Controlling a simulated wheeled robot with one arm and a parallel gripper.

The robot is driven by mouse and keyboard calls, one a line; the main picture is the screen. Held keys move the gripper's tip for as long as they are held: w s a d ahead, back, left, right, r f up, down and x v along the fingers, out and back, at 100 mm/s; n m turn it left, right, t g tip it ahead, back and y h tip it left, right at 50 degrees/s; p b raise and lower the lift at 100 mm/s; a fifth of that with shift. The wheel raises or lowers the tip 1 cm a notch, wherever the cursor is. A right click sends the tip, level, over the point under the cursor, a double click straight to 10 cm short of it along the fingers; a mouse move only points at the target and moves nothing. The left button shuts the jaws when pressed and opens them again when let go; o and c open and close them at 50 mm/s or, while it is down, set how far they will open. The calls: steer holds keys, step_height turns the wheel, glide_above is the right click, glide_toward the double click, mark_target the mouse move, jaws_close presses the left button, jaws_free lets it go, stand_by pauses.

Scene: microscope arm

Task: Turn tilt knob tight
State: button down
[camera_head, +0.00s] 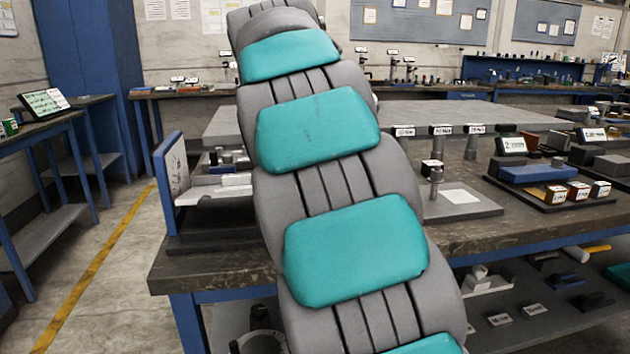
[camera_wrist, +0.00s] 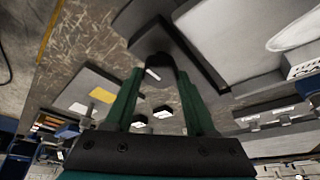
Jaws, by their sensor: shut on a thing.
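In the wrist view my gripper (camera_wrist: 160,74) shows two green fingers standing up from a dark crossbar. They are shut on a dark rounded piece (camera_wrist: 160,48), probably the tilt knob, which lies between and beyond the fingertips. A small white patch shows on it. How the knob is turned and how tight it is cannot be seen. In the head view my own grey and teal arm covers the middle, and my gripper and the knob are hidden behind it.
The worn workbench (camera_head: 215,275) has a blue frame. A post on a grey base plate (camera_head: 470,208) stands right of my arm, with a blue block (camera_head: 535,174) and small labelled boxes farther right. A blue upright panel (camera_head: 171,182) stands left.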

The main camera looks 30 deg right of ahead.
stand_by(0.4)
steer(key=shift+c, duration=1.2)
jaws_free()
steer(key=shift+r, duration=0.15)
